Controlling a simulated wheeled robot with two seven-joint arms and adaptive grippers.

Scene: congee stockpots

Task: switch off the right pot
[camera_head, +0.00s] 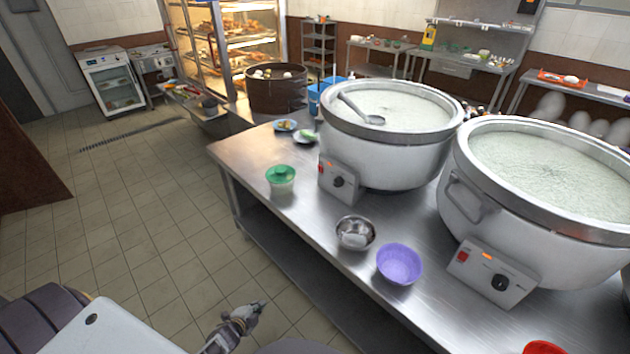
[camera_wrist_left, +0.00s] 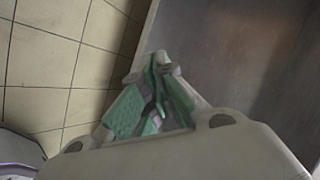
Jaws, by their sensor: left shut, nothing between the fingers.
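The right pot (camera_head: 552,180) is a large white stockpot full of pale congee on the steel table. Its control box (camera_head: 492,272) faces me, with a red switch (camera_head: 463,256), a small orange display and a black knob (camera_head: 499,282). The left pot (camera_head: 388,130) stands beside it with a ladle in it and its own control box (camera_head: 339,180). My left gripper (camera_head: 258,308) is shut and empty, low in front of the table and well apart from both pots. In the left wrist view its fingertips (camera_wrist_left: 156,62) meet. My right gripper is not in view.
A red object (camera_head: 543,347) shows at the bottom edge. The tiled floor (camera_head: 130,215) at left is clear.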

